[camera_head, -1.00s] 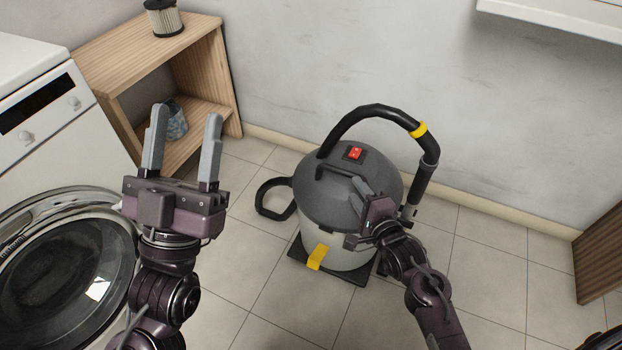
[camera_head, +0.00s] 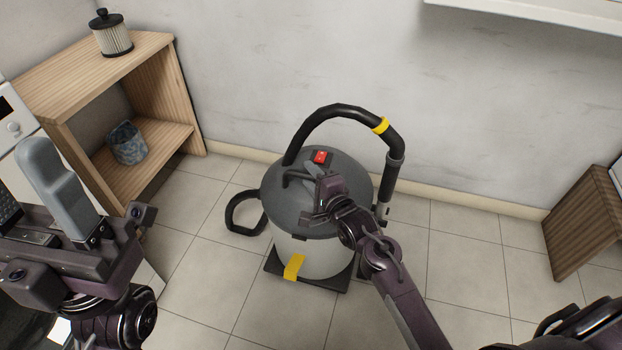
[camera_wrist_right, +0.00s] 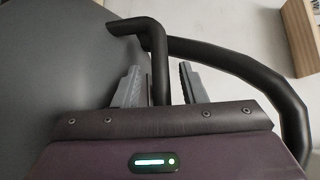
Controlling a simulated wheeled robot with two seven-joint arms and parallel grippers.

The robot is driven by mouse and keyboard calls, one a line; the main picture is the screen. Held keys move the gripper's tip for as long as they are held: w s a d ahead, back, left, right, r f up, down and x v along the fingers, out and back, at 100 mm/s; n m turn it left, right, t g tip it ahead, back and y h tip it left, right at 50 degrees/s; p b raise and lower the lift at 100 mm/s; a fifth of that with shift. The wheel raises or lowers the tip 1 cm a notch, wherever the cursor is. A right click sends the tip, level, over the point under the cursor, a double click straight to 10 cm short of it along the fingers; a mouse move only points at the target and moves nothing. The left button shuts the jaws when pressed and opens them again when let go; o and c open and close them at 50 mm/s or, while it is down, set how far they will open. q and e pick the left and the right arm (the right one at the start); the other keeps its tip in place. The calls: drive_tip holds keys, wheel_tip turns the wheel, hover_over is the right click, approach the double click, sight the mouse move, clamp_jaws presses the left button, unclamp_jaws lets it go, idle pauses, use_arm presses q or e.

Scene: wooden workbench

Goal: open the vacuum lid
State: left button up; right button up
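The vacuum cleaner stands on the floor, with a light drum (camera_head: 318,262) and a dark grey domed lid (camera_head: 285,213) seated on top. A red switch (camera_head: 320,157) and a black lid handle (camera_head: 291,178) are on the lid. My right gripper (camera_head: 313,172) is over the lid at the handle. In the right wrist view the handle (camera_wrist_right: 158,70) passes between the two open fingers (camera_wrist_right: 160,86), with gaps visible on both sides. My left gripper (camera_head: 35,185) is open and empty at the left edge, partly cut off.
A black hose (camera_head: 340,108) arches behind the lid, and a black loop (camera_head: 240,212) sticks out at left. A wooden cabinet (camera_head: 580,225) stands at right. Floor in front is clear.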

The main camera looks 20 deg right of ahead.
drive_tip(key=shift+w, duration=0.1)
clamp_jaws()
drive_tip(key=shift+r, duration=0.15)
idle(0.4)
